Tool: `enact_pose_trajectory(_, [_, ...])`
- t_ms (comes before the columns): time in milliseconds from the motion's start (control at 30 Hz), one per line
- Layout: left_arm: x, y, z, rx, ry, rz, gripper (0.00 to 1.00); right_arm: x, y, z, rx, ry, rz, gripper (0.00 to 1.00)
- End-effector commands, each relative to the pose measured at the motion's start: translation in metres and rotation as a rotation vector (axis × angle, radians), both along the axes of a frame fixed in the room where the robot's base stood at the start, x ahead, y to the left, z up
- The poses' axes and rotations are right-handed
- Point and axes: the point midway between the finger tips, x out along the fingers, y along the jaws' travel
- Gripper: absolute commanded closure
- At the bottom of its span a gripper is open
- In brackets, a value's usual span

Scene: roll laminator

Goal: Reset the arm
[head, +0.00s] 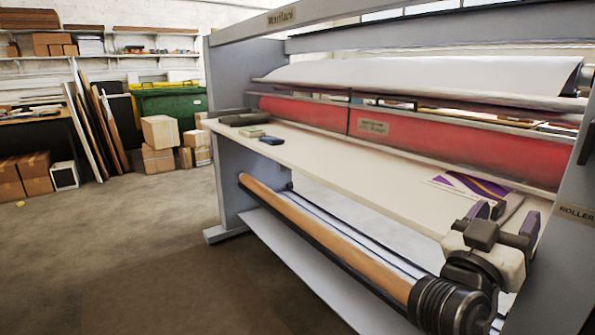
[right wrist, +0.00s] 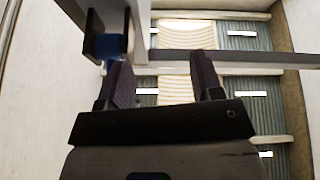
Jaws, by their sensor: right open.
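My right gripper (head: 500,220) shows in the head view at the lower right, in front of the right end of the laminator's table. Its two purple-grey fingers stand apart and point away from me, with nothing between them. In the right wrist view the right gripper (right wrist: 160,85) is also open and empty, with a pale slatted background beyond the fingers. My left gripper is not in either view.
The roll laminator (head: 235,110) has a red roller (head: 440,145), a pale table (head: 340,170) and a low brown roll (head: 320,235). Purple printed sheets (head: 470,185) lie near my right gripper. Small items lie at the table's far left. Open floor (head: 110,250) is at left.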

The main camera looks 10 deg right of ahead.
Motion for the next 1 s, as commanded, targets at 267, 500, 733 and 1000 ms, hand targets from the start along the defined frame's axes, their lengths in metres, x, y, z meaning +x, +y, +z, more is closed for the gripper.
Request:
enact_pose_trajectory(267, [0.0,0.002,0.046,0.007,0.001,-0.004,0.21,0.038,0.061,-0.079,0.184,0.494,0.541,0.4])
enact_pose_trajectory(500, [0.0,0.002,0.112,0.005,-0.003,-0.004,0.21,-0.003,0.129,-0.173,0.426,0.849,0.932,0.4])
enact_pose_trajectory(733, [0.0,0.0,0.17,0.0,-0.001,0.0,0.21,-0.08,0.15,-0.229,0.652,1.068,0.992,0.4])
enact_pose_trajectory(1000, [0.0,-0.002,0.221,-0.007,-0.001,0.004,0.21,-0.177,0.156,-0.276,0.874,1.301,0.914,0.4])
